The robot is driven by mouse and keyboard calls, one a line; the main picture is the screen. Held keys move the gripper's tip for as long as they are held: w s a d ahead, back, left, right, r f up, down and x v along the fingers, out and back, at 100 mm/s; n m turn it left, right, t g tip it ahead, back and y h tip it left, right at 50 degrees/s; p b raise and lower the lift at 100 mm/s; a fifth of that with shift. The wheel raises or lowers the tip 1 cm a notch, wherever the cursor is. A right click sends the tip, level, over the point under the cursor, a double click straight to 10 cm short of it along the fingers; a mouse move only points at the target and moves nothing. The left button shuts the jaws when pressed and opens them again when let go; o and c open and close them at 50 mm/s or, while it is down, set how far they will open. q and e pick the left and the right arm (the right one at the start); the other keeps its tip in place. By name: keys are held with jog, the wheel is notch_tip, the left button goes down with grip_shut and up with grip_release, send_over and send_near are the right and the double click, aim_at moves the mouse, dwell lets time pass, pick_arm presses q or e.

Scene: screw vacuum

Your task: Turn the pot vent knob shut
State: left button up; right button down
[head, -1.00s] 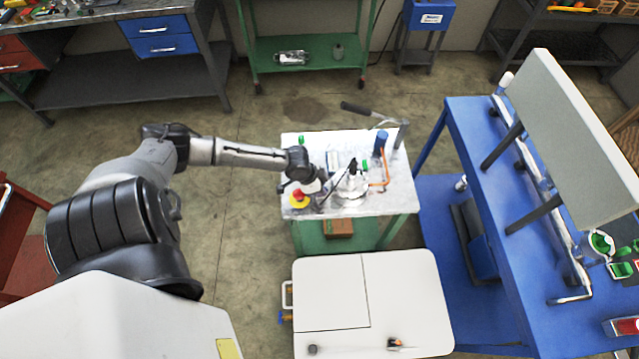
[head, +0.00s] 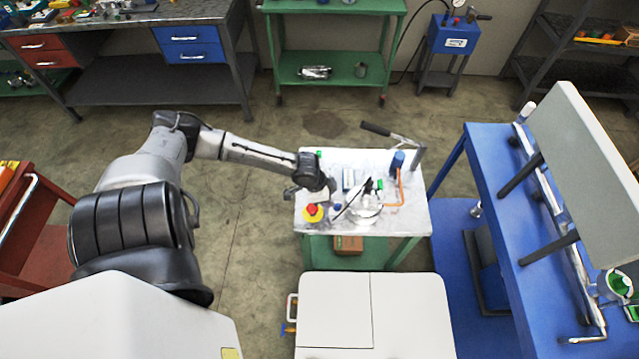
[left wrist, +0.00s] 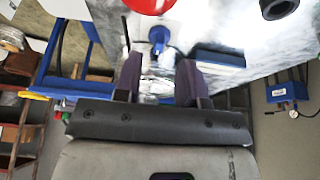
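A clear or shiny pot (head: 367,207) stands on the metal-topped table, with black and green fittings at its top. A small blue knob (head: 337,208) is left of it; a blue knob also shows in the left wrist view (left wrist: 158,36). I cannot tell which fitting is the vent knob. My left gripper (head: 329,190) is over the table's left part, left of the pot. In the left wrist view its dark fingers (left wrist: 160,62) are apart, with a shiny surface visible between them. The blue knob appears just beyond the fingertips; contact cannot be told. My right gripper is out of view.
A red button on a yellow base (head: 312,212) sits at the table's left front corner. A blue cylinder (head: 397,161), copper pipe and black-handled lever (head: 376,129) are at the right back. A white-topped cart (head: 335,315) stands in front, a blue bench (head: 500,200) at right.

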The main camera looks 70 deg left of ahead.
pick_arm(q)
jog(key=p+v, duration=0.2)
jog(key=v, duration=0.7)
jog(key=shift+f, duration=0.1)
dwell(0.4)
